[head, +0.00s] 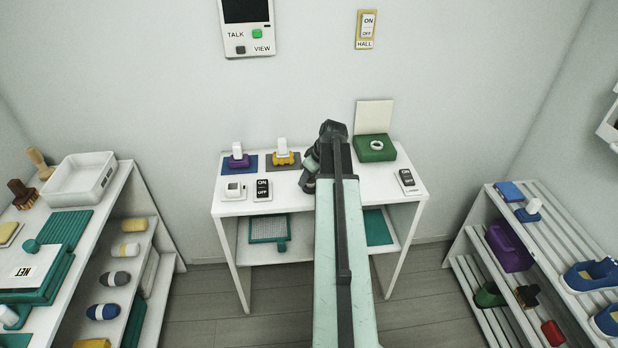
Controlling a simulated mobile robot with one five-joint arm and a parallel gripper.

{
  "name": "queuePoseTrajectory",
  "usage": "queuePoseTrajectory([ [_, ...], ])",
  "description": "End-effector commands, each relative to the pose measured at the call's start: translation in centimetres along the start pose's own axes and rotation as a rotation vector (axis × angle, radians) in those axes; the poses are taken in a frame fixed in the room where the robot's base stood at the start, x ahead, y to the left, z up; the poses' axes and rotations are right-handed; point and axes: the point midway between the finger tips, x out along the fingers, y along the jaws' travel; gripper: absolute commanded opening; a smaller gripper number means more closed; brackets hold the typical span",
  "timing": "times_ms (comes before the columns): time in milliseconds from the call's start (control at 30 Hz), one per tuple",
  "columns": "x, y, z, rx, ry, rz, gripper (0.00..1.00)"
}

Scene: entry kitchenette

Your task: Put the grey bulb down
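My arm reaches from the bottom of the head view over the white table (290,203). Its dark end, with my gripper (309,182), is above the middle of the table. The fingers are not clearly visible, so I cannot tell whether they are open or shut, or whether they hold anything. I cannot make out a grey bulb for certain; the arm's end hides part of the tabletop.
A purple item (238,162) and a yellow item (283,160) sit on mats at the table's back left. An open green box (376,149) is at the back right. Switches (262,190) (407,180) lie near the front. Shelves (141,205) (470,222) flank the table.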

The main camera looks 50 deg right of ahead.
Motion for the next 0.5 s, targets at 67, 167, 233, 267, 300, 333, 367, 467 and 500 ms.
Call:
queuePoseTrajectory([
  [67,0.19,-0.35,0.39,-0.003,-0.013,-0.009,0.63],
  [167,0.21,-0.36,0.43,-0.003,-0.013,-0.009,0.63],
  [233,0.22,-0.37,0.45,-0.003,-0.014,-0.008,0.63],
  [267,0.23,-0.37,0.46,-0.004,-0.014,-0.008,0.63],
  [300,0.23,-0.37,0.48,-0.004,-0.014,-0.008,0.63],
  [333,0.22,-0.37,0.48,-0.004,-0.014,-0.008,0.63],
  [367,0.17,-0.36,0.47,-0.004,-0.014,-0.008,0.63],
  [467,-0.29,-0.35,0.30,-0.004,-0.015,-0.008,0.63],
  [500,-0.63,-0.34,0.16,-0.004,-0.014,-0.007,0.63],
])
